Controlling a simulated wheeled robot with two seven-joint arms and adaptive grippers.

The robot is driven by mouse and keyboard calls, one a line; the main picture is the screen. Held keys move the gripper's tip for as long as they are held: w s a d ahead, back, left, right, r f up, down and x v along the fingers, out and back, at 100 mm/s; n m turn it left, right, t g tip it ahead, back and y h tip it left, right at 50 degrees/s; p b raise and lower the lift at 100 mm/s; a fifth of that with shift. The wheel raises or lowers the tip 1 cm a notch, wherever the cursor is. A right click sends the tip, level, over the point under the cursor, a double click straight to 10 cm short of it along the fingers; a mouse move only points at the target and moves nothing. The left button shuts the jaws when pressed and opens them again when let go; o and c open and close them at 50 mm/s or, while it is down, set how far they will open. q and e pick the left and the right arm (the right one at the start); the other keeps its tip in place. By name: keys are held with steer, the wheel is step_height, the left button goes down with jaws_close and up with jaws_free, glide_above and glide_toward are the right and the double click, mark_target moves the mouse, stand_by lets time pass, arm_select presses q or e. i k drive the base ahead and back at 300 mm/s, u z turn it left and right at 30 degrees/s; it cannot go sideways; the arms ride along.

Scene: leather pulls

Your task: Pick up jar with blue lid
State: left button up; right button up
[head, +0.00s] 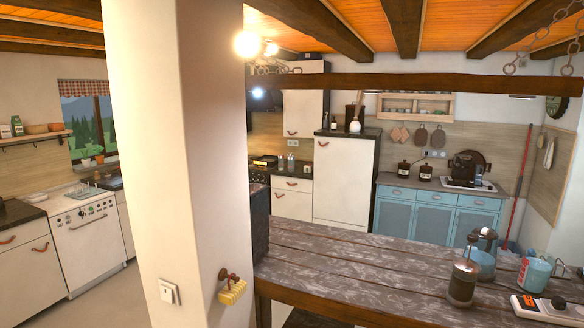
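No jar with a clearly blue lid can be made out. On the wooden table (370,257) at the lower right stands a dark, glassy jar-like vessel (462,284) with a greyish top and a knob. A light blue round vessel (487,266) stands just behind it, partly hidden. I cannot tell whether any of these is the jar. Neither of my grippers is in view.
A white wall pillar (180,130) stands close on the left, with a yellow item (232,292) hung on it. A scale-like device (526,306) lies at the table's right end. The table's middle is clear. A blue cabinet (400,213) stands behind.

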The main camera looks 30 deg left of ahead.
mark_target(291, 159)
steer(key=u, duration=2.85)
steer(key=i, duration=4.55)
steer(key=z, duration=2.3)
steer(key=i, duration=2.55)
